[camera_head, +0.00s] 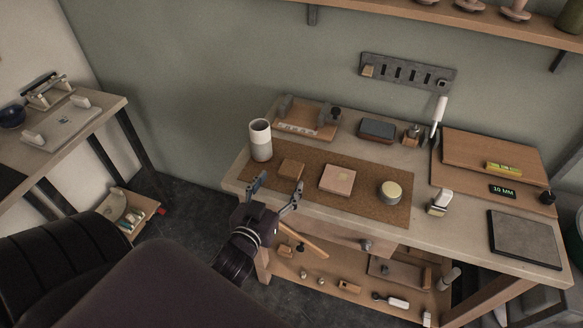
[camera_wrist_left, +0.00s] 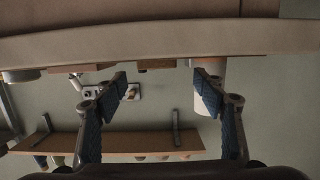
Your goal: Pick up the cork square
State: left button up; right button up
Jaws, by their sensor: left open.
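The cork square (camera_head: 291,169) is a small flat brown piece lying on the left part of a darker brown mat (camera_head: 330,205) on the workbench. In the left wrist view, which is upside down, a thin brown edge between the fingers looks like the cork square (camera_wrist_left: 157,64). My left gripper (camera_head: 277,190) is open and empty, in front of the bench's near edge. Its fingers point toward the cork square, apart from it. In the left wrist view the gripper (camera_wrist_left: 160,85) has its two blue-padded fingers spread wide. My right gripper is not in view.
A white and grey cup (camera_head: 260,141) stands just behind and left of the cork square. A pale wooden block (camera_head: 337,180) lies to its right, then a round tin (camera_head: 390,191). The bench's near edge (camera_wrist_left: 150,47) crosses the wrist view. A wall shelf (camera_head: 480,22) hangs behind.

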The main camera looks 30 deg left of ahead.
aim_at(290, 170)
pick_arm(q)
jog(key=x, duration=0.3)
jog(key=p+x, duration=0.1)
jog(key=shift+w+d, duration=0.15)
jog(key=shift+w, duration=0.25)
jog(key=shift+w+f, duration=0.1)
jog(key=shift+w, duration=0.15)
jog(key=shift+f, duration=0.1)
jog(key=c, duration=0.9)
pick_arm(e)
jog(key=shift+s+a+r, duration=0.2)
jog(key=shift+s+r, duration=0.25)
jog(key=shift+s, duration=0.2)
